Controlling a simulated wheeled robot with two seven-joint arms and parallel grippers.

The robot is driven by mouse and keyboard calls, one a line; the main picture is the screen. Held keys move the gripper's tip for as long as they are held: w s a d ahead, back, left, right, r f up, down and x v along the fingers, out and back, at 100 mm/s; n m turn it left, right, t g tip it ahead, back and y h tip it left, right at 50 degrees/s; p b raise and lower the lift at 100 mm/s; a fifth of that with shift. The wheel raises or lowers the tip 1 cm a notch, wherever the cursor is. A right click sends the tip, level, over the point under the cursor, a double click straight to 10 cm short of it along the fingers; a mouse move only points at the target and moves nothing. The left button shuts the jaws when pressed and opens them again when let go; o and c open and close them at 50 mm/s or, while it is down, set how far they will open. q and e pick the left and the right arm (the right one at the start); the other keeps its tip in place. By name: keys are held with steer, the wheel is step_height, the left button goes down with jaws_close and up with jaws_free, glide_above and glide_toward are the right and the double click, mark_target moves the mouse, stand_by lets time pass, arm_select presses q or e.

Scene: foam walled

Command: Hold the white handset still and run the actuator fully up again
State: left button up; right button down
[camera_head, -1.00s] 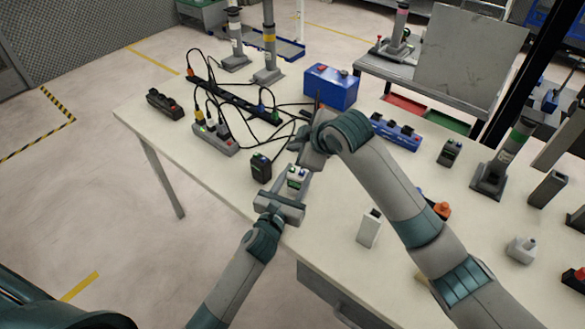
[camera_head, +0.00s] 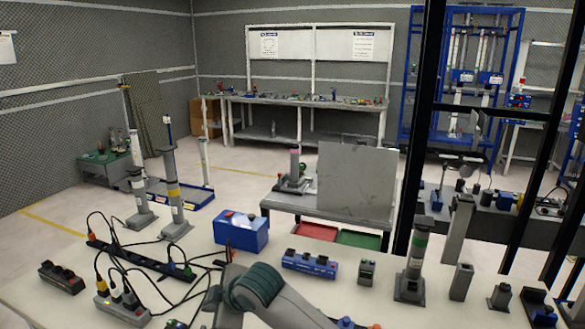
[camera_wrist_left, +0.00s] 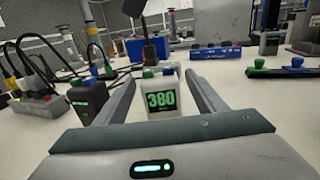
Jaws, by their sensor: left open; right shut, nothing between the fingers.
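The white handset (camera_wrist_left: 161,98) stands upright in the left wrist view, its display reading 380, with a green and a blue button on top. My left gripper (camera_wrist_left: 160,78) is open, one finger on each side of the handset; I cannot tell if they touch it. Column actuators include a yellow-banded one (camera_head: 174,195) and a green-banded one (camera_head: 414,265); which one is wired is unclear.
A black handset (camera_wrist_left: 87,99) stands left of my left gripper. A power strip (camera_head: 121,307) with cables, a blue box (camera_head: 241,231) and a blue socket block (camera_head: 309,264) sit on the table. Shelving and benches stand behind.

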arm_select(q)
steer(key=s, duration=1.1)
steer(key=shift+s+a, duration=0.1)
steer(key=shift+a, duration=0.3)
